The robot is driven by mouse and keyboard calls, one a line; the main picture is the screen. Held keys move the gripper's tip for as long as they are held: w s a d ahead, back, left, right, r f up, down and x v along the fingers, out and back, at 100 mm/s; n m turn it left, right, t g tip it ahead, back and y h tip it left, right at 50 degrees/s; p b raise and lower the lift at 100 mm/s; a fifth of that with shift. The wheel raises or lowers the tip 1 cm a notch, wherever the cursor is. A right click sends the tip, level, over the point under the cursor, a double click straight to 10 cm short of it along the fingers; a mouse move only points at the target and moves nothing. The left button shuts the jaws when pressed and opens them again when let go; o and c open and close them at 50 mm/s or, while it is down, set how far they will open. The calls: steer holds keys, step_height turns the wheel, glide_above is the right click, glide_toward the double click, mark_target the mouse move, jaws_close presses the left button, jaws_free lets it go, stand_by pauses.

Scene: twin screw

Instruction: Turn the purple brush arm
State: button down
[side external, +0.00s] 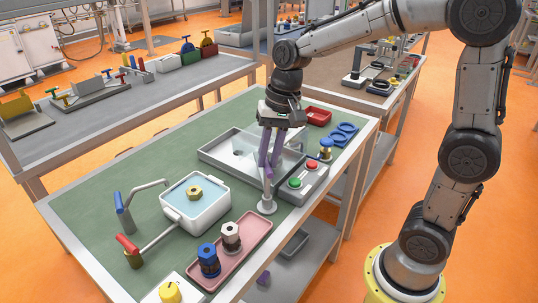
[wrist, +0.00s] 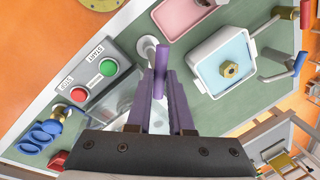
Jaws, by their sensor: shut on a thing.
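The purple brush arm (wrist: 161,60) shows in the wrist view between the tips of my gripper (wrist: 162,84), beside a pale post. In the side external view the brush arm (side external: 268,174) sits at the top of a thin post on a round white base (side external: 267,207), near the table's right edge. My gripper (side external: 269,160) reaches down from above with its purple fingers shut on it. The fingers hide part of the brush arm, and its exact lie is hard to tell. A clear panel and grey tray (side external: 215,155) lie behind my gripper.
A box with red and green buttons (side external: 303,181) stands close to the right of the post. A white blue-topped box (side external: 195,205) with cranked handles stands to the left. A pink tray (side external: 247,243) holds knobs in front. Green tabletop between them is bare.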

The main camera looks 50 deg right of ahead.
steer(key=n, duration=0.4)
steer(key=shift+w+n+g, duration=0.15)
steer(key=shift+n+g, duration=0.15)
steer(key=shift+w+r+n+g+y, duration=0.1)
steer(key=shift+n+g+y, duration=0.25)
steer(key=shift+n, duration=1.45)
steer(key=c, duration=0.8)
jaws_free()
steer(key=v, duration=1.3)
steer(key=shift+r, duration=0.4)
